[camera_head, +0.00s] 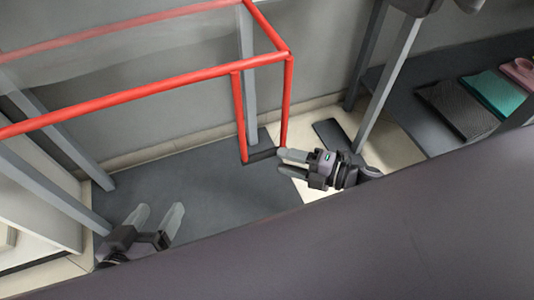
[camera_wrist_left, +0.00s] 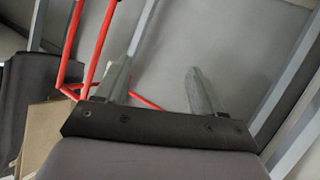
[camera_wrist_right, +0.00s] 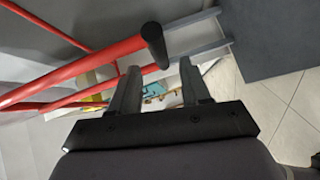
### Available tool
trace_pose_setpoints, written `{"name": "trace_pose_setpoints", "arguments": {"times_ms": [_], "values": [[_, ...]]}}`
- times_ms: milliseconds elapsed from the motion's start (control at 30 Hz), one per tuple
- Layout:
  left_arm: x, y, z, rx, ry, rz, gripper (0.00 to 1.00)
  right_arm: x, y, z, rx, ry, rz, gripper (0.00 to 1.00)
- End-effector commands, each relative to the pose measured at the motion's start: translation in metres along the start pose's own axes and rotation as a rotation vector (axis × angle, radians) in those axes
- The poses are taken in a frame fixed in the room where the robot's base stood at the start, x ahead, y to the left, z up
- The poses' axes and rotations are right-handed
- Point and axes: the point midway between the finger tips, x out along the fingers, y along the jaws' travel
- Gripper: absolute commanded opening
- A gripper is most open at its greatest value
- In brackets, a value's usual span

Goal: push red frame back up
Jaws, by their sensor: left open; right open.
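The red tubular frame (camera_head: 150,90) runs across the upper left of the head view, with two red legs coming down at its right end. It also shows in the left wrist view (camera_wrist_left: 97,48) and in the right wrist view (camera_wrist_right: 85,62). My right gripper (camera_head: 281,162) is open beside the lower end of the red legs; I cannot tell whether it touches them. In its wrist view nothing lies between the fingers that I can make out as held. My left gripper (camera_head: 158,217) is open and empty, low at the left, apart from the red frame.
Grey metal posts (camera_head: 388,80) stand around the frame. A dark mat (camera_head: 180,195) lies on the light tiled floor. A dark shelf (camera_head: 415,125) at the right holds folded black (camera_head: 457,107), teal (camera_head: 496,92) and pink (camera_head: 522,72) cloths.

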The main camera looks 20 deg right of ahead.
Motion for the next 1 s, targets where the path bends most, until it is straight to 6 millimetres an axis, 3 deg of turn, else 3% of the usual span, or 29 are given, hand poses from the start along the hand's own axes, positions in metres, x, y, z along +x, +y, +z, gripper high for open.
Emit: {"name": "trace_pose_setpoints", "arguments": {"times_ms": [500, 867, 1000], "values": [[0.010, 0.010, 0.003, -0.057, 0.022, 0.061, 0.68, 0.064, -0.001, 0.000, 0.000, 0.000, 0.001, 0.47], [0.010, 0.011, 0.002, -0.063, 0.023, 0.068, 0.68, 0.070, 0.000, 0.000, 0.002, -0.001, 0.000, 0.47], [0.010, 0.011, 0.002, -0.063, 0.023, 0.068, 0.68, 0.069, 0.000, 0.000, 0.002, -0.001, 0.000, 0.05]]}}
